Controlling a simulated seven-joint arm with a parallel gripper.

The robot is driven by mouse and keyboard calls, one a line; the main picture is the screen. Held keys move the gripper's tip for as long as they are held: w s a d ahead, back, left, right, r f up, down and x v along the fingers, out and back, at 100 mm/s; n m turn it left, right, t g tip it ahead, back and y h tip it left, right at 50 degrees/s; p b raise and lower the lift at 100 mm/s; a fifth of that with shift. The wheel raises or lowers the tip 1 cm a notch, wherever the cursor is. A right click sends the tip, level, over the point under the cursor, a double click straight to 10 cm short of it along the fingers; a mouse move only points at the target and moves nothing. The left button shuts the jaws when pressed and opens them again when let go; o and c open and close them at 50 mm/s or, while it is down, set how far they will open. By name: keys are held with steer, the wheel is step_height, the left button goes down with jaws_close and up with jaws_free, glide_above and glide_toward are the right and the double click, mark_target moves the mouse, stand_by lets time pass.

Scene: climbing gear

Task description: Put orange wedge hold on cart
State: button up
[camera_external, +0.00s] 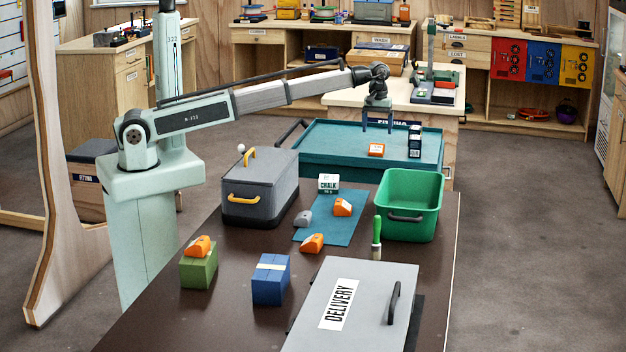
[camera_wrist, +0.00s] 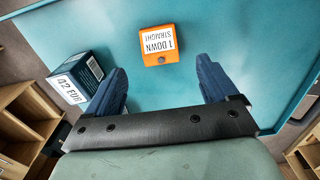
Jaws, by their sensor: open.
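The teal cart (camera_external: 335,140) stands behind the table. An orange piece with a white label (camera_external: 376,150) lies on its top; it also shows in the wrist view (camera_wrist: 147,55), with its label upside down. I cannot tell if this piece is a wedge. My gripper (camera_external: 378,130) is open and empty above the cart, with the orange piece below and ahead of its fingers. Orange wedge-like holds lie on the blue mat (camera_external: 342,207), at the mat's near edge (camera_external: 312,243) and on a green box (camera_external: 199,246).
A dark labelled box (camera_external: 414,141) stands on the cart, close to one finger in the wrist view (camera_wrist: 82,80). On the table are a grey lidded case (camera_external: 262,190), a green bin (camera_external: 410,190), a blue box (camera_external: 271,285) and a grey DELIVERY lid (camera_external: 365,285). The cart's left part is clear.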

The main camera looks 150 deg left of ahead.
mark_target(377, 145)
steer(key=shift+r, duration=2.35)
